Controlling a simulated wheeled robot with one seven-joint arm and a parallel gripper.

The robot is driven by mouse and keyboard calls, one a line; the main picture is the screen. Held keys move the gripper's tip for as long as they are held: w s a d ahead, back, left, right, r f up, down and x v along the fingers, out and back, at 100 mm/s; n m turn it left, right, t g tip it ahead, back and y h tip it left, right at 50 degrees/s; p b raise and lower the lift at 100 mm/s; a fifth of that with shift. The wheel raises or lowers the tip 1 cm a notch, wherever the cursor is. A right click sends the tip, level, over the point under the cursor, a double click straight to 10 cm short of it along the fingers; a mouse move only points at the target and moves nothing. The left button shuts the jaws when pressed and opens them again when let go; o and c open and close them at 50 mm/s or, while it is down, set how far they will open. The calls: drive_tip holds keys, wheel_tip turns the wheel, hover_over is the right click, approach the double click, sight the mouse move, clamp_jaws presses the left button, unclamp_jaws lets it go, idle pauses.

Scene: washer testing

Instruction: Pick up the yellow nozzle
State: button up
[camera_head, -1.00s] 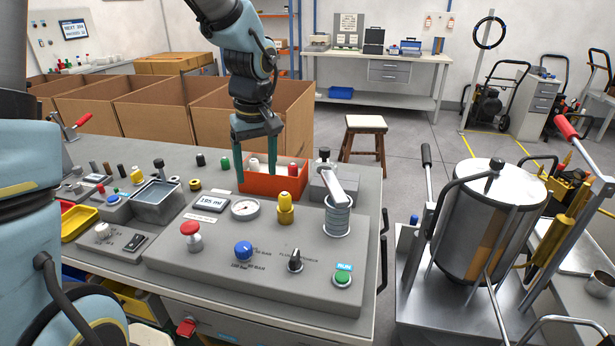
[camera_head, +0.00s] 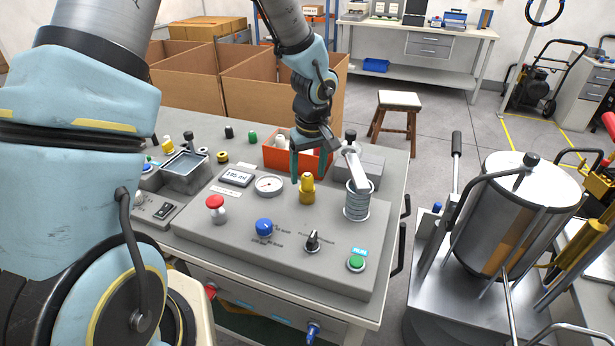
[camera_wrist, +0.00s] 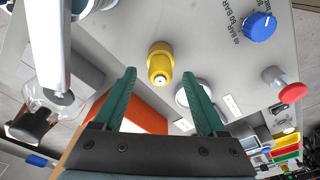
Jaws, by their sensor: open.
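The yellow nozzle (camera_head: 307,189) stands upright on the grey test panel (camera_head: 217,265), between the round gauge and the spring-like metal cylinder. In the wrist view the yellow nozzle (camera_wrist: 160,62) lies ahead of the fingertips, roughly midway between them. My gripper (camera_head: 310,165) has green fingers and is just behind and above the nozzle in the head view. In the wrist view my gripper (camera_wrist: 163,75) is open with nothing between its fingers. The nozzle is apart from both fingers there.
A metal lever over the coiled cylinder (camera_head: 357,200) stands close on the right. An orange bin (camera_head: 279,156) is behind. The gauge (camera_head: 269,185), red button (camera_head: 215,204) and blue knob (camera_head: 264,227) are nearby on the panel. A steel tank (camera_head: 510,215) stands further right.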

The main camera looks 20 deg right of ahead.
drive_tip(key=shift+f, duration=0.8)
clamp_jaws()
